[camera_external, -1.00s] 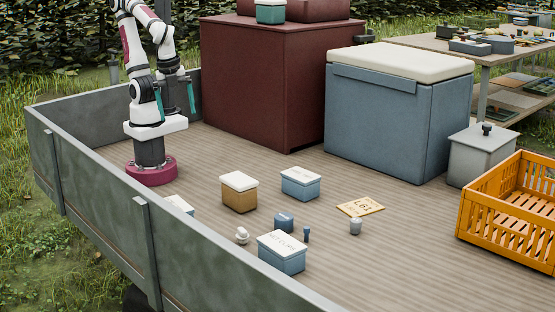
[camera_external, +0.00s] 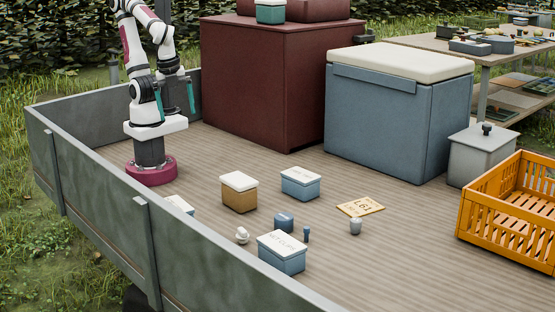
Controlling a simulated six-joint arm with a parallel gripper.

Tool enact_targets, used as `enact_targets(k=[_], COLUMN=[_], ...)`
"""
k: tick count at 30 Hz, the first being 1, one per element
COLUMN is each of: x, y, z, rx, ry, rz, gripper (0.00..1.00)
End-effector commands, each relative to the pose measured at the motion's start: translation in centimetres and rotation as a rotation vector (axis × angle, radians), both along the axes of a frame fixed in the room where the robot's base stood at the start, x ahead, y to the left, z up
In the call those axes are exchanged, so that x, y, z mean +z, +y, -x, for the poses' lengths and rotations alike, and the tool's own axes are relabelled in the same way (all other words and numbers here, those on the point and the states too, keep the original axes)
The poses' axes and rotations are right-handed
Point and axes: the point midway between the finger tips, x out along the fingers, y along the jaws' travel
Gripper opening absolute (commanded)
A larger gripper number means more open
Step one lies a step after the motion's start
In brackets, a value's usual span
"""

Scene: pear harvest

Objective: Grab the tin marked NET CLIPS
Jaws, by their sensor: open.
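The tin marked NET CLIPS (camera_external: 281,258) is a blue box with a white lettered lid. It stands upright on the plank floor near the front, close to the grey side wall. My gripper (camera_external: 176,106) hangs above the floor beside my arm's base, its teal fingers pointing down, open and empty. It is well away from the tin, up and to the left of it in the picture. A similar blue tin with a white lid (camera_external: 300,184) stands farther back; its lettering is too small to read.
A tan white-lidded box (camera_external: 239,195) stands behind. An orange crate (camera_external: 490,231) is at right. The side wall (camera_external: 190,250) borders the front-left.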

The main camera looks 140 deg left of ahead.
Motion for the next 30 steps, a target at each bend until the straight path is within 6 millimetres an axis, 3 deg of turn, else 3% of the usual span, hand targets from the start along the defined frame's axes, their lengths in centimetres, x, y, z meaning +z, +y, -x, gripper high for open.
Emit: enact_targets(k=[9,11,14,18,21,24,27,30], x=[0.0,-0.3,-1.8,-5.6,-8.3,-10.8,-12.7,-13.8], y=[0.0,-0.2,-1.1,-2.9,-4.3,-5.4,-6.0,-6.1], z=[-0.1,-0.9,-5.9,-17.8,-25.4,-31.0,-34.1,-35.3], rx=[0.001,0.007,0.039,0.084,0.107,0.138,0.182,0.23], ry=[-0.001,-0.018,-0.121,-0.403,-0.622,-0.831,-1.002,-1.116], rz=[0.0,0.007,0.048,0.14,0.217,0.304,0.38,0.434], gripper=[1.0,1.0,1.0,1.0,1.0,1.0,1.0,1.0])
